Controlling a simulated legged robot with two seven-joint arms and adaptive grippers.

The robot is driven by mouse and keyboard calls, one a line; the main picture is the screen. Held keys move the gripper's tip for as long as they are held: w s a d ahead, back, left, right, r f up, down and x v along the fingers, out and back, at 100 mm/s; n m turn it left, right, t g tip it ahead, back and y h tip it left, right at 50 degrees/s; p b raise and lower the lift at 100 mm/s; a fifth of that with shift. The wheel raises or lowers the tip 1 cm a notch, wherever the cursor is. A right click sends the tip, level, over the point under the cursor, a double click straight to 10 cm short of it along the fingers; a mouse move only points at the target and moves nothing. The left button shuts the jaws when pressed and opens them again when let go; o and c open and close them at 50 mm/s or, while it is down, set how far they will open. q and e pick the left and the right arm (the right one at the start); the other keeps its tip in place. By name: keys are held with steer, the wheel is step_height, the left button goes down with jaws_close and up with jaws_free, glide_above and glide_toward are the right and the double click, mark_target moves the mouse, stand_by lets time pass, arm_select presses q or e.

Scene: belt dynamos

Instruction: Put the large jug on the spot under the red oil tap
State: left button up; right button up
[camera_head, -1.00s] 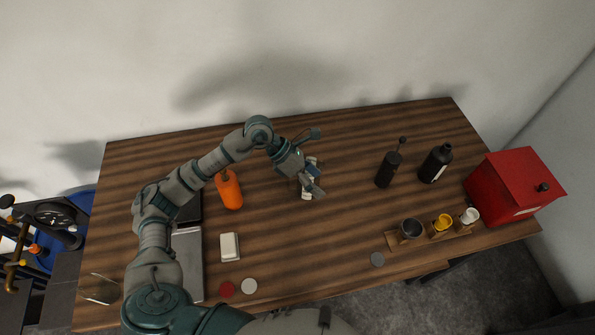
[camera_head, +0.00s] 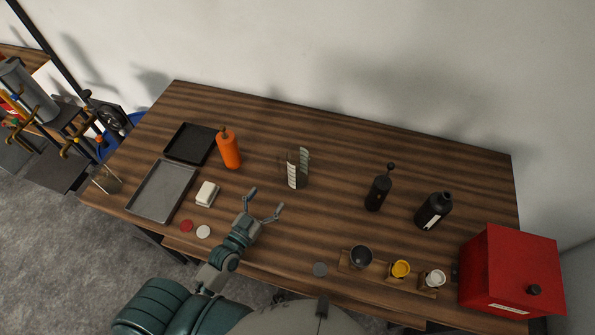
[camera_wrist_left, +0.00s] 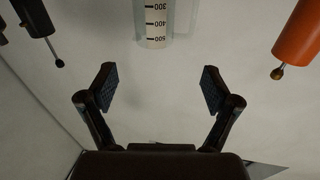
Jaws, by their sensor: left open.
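A clear measuring vessel (camera_head: 292,172) with a white scale stands upright mid-table; a greenish strip (camera_head: 304,160) shows at its back, and I cannot tell whether it is a second jug. In the left wrist view the scaled vessel (camera_wrist_left: 155,22) is beyond the fingertips, apart from them. My left gripper (camera_head: 266,206) is open and empty, on the near side of the vessel; it also shows in the left wrist view (camera_wrist_left: 152,88). Brass taps (camera_head: 14,122) are on a stand at the far left. Which one is red, and the spot under it, I cannot make out. My right gripper is not in view.
An orange bottle (camera_head: 229,150), black tray (camera_head: 191,144), grey tray (camera_head: 160,192) and white block (camera_head: 206,193) are left of the vessel. Black bottles (camera_head: 378,190) (camera_head: 434,210), a cup rack (camera_head: 379,268) and a red box (camera_head: 512,268) are right. Wood around the vessel is clear.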

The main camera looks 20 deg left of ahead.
mark_target(293, 172)
arm_select(q)
steer(key=x, duration=0.3)
steer(key=d+p+x, duration=0.1)
steer(key=x, duration=0.3)
steer(key=f+x, duration=0.1)
steer(key=x, duration=0.2)
steer(key=shift+w+d, duration=0.15)
steer(key=shift+d, duration=0.35)
steer(key=shift+w+f, duration=0.1)
steer(key=shift+w, duration=0.15)
steer(key=shift+w+a, duration=0.15)
steer(key=shift+w, duration=0.05)
steer(key=shift+n, duration=0.3)
steer(key=w, duration=0.4)
steer(key=shift+w+f+p, duration=0.1)
steer(key=shift+w+p, duration=0.25)
steer(key=shift+w+d, duration=0.25)
steer(key=shift+d, duration=0.45)
steer(key=shift+c, duration=0.7)
steer(key=c, duration=1.2)
steer(key=shift+a, duration=0.3)
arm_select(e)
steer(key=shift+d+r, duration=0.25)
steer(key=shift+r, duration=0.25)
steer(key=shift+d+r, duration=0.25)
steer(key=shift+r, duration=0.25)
